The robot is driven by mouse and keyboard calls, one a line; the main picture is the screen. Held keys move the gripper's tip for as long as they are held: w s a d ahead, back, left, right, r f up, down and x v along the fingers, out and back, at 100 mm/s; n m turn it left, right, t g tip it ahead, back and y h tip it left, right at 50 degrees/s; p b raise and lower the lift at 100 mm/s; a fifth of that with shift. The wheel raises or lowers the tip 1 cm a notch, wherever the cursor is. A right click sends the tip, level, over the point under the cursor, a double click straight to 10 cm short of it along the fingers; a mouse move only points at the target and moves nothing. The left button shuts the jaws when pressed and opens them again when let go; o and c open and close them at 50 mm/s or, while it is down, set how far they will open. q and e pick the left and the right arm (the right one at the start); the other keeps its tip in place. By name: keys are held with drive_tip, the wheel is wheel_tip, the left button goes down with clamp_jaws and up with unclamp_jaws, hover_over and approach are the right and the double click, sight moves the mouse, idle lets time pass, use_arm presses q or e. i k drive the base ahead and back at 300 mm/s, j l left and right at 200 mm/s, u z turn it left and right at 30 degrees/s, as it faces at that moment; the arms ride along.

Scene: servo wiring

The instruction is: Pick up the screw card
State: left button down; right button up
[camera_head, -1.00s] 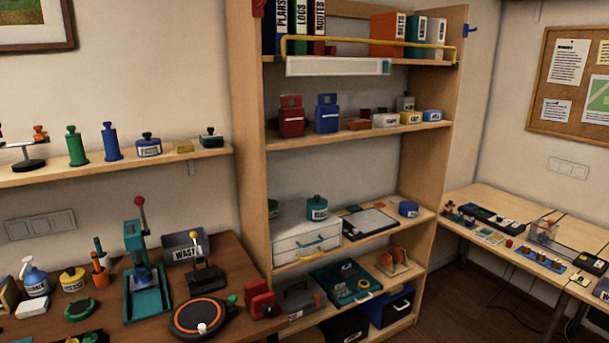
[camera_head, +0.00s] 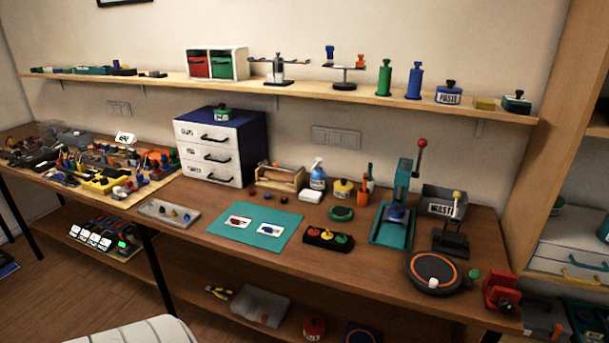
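Two small white cards lie flat on a teal mat (camera_head: 248,242) on the wooden workbench. The left card (camera_head: 238,222) carries a dark reddish picture, and the right card (camera_head: 266,229) carries a bluish one. Several more white cards (camera_head: 100,240) stand in a rack on the low shelf at the left. The pictures are too small to tell which card is the screw card. Neither of my grippers is in view.
A grey tray (camera_head: 168,213) with small parts lies left of the mat. A black block with coloured buttons (camera_head: 328,239) is right of it. A teal press (camera_head: 397,215), a round turntable (camera_head: 433,272) and a drawer cabinet (camera_head: 212,145) stand on the bench.

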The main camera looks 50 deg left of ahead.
sight(266, 227)
drive_tip(key=u, duration=1.85)
drive_tip(key=i+j+z, duration=0.1)
drive_tip(key=i+j, duration=0.05)
drive_tip(key=j, duration=0.05)
